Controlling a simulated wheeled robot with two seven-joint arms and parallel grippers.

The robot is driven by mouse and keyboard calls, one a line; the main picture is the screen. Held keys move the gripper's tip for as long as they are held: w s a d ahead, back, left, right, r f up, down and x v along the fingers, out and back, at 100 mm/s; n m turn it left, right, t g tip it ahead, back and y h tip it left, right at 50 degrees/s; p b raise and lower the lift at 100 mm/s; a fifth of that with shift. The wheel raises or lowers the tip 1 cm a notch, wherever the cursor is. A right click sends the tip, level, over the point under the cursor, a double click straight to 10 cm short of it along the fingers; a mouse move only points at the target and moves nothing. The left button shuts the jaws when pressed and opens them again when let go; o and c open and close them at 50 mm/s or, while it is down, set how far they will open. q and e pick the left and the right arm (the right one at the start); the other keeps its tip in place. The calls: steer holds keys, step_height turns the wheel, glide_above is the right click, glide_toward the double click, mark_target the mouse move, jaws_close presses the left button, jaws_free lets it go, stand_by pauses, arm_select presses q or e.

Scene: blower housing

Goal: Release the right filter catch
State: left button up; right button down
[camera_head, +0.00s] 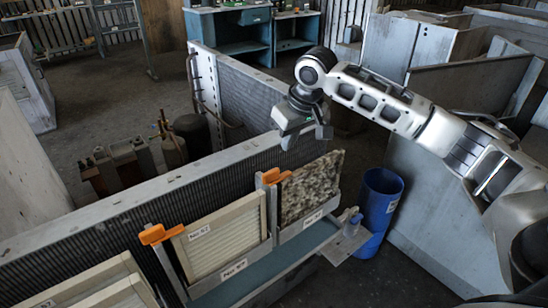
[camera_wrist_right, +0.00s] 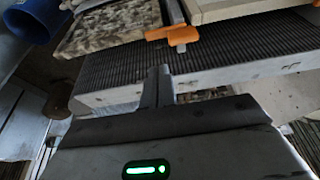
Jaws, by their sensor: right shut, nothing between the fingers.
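Two orange catches show in the head view. The right one (camera_head: 272,177) is at the top of the post between the pale pleated filter (camera_head: 222,238) and the mottled, dirty filter (camera_head: 312,186); the left one (camera_head: 158,234) is at the pale filter's left edge. My right gripper (camera_head: 303,138) is above the dirty filter, up and to the right of the right catch and apart from it. In the wrist view an orange catch (camera_wrist_right: 172,35) is beyond the shut, empty fingers (camera_wrist_right: 158,86). My left gripper is out of view.
A ribbed panel with a grey top edge (camera_head: 165,188) runs behind the filters. A narrow shelf (camera_head: 330,240) with a small bottle (camera_head: 353,224) lies in front. A blue barrel (camera_head: 381,205) stands to the right.

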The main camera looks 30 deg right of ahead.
mark_target(277, 174)
steer(key=x, duration=0.8)
steer(key=shift+f, duration=0.2)
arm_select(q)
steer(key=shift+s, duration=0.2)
arm_select(e)
steer(key=shift+w+f, duration=0.2)
steer(key=shift+f, duration=0.45)
steer(key=shift+w, duration=0.1)
